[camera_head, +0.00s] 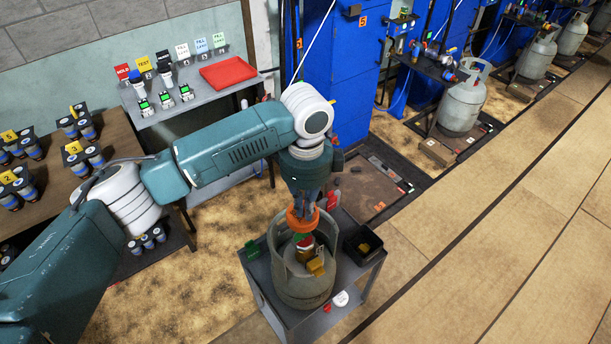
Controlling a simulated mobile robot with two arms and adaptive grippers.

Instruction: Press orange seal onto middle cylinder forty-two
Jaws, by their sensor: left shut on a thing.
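My left gripper (303,205) comes down from my teal and white arm over a grey gas cylinder (303,277). It is shut on the orange seal (301,222), a ring-like piece held at the cylinder's collar, above the valve. I cannot tell whether the seal touches the valve. The cylinder stands upright on a small grey cart (258,272). A yellow tag (316,266) and a red and green part show inside the collar. No number forty-two is readable. My right gripper is not in view.
A black bin (364,243) sits on the cart right of the cylinder, and a green piece (252,249) at its left. A shelf with a red tray (228,72) and a wooden table (110,150) stand left. Floor at right is clear.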

